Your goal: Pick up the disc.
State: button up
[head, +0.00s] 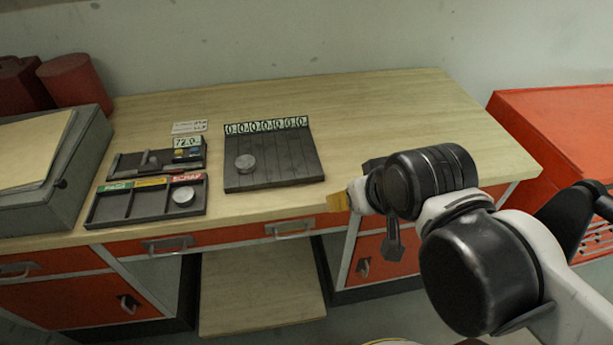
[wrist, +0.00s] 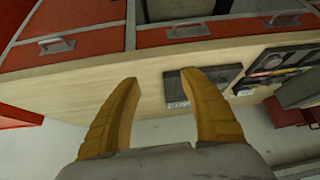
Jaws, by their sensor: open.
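A round grey metal disc (head: 245,162) lies on the left part of a dark ribbed board (head: 290,165) with a row of zero-digit counters along its back edge. My gripper (head: 340,201) is at the bench's front edge, to the right of the board and apart from both discs. In the wrist view its two yellow fingers (wrist: 165,95) are spread with nothing between them.
A dark device with a small display (head: 187,142) stands behind the tray. A grey sloped box (head: 60,180) and red canisters (head: 75,82) are at the left. The wooden bench top (head: 390,110) is clear right of the board. A red cabinet (head: 560,120) stands at the right.

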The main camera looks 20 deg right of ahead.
aim_at(245, 163)
jog(key=i+l+u, duration=0.1)
jog(key=l, duration=0.25)
jog(key=i+l, duration=0.15)
jog(key=l, duration=0.15)
jog(key=i+l+u, duration=0.15)
jog(key=l, duration=0.2)
jog(key=i+l, duration=0.1)
jog(key=l, duration=0.25)
jog(key=i+l+u, duration=0.15)
jog(key=l, duration=0.2)
